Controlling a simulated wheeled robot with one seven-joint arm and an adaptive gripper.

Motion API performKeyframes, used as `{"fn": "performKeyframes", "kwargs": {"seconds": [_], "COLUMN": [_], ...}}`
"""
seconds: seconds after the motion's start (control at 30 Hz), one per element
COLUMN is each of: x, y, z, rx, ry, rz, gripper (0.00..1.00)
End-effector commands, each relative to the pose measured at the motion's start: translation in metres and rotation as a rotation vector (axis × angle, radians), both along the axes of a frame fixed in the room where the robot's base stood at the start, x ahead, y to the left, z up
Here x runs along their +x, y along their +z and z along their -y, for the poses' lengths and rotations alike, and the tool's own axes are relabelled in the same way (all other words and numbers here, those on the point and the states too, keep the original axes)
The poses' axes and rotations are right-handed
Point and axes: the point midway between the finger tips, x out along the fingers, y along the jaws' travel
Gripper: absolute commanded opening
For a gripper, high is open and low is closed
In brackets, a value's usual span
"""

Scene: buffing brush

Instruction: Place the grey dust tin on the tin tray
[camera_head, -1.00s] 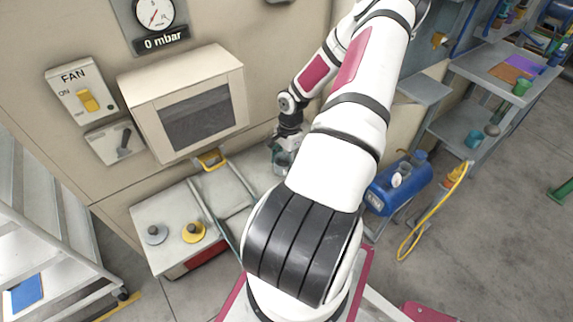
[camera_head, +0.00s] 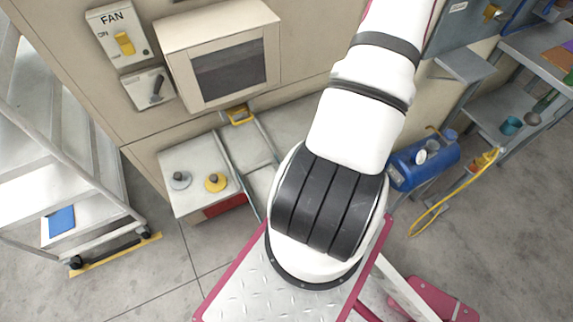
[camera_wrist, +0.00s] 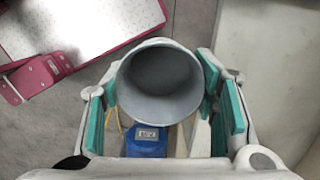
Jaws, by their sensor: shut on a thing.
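The grey dust tin (camera_wrist: 160,78) is in the wrist view, round, with its open end facing the camera and its inside looking empty. My gripper (camera_wrist: 162,112) is shut on it, with a teal-padded finger on each side. The tin is held clear, with floor showing around it. In the head view my gripper and the tin are hidden behind my arm. I cannot make out a tray that is surely the tin tray.
A low grey cabinet (camera_head: 190,158) carries a grey knob and a yellow knob (camera_head: 215,182). A wheeled rack (camera_head: 60,150) stands at left. A blue tank (camera_head: 425,163) with a yellow hose is at right, beside a grey workbench (camera_head: 540,60).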

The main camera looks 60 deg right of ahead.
Motion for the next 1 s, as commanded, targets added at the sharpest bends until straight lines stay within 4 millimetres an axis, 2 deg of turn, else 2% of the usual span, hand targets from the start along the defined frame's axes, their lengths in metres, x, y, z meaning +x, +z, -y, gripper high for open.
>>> {"fn": "performKeyframes", "kwargs": {"seconds": [0.27,0.47,0.57,0.7,0.8,1.0], "x": [0.017,0.032,0.035,0.023,0.01,-0.005], "y": [0.002,0.004,0.007,0.012,0.015,0.016], "z": [-0.028,-0.071,-0.1,-0.145,-0.164,-0.179], "rx": [0.003,0.005,0.005,0.007,0.004,0.0], "ry": [-0.002,-0.022,-0.036,-0.06,-0.071,-0.07], "rz": [-0.002,-0.005,-0.007,-0.009,-0.008,-0.003], "gripper": [0.22,0.22,0.22,0.22,0.22,0.22]}}
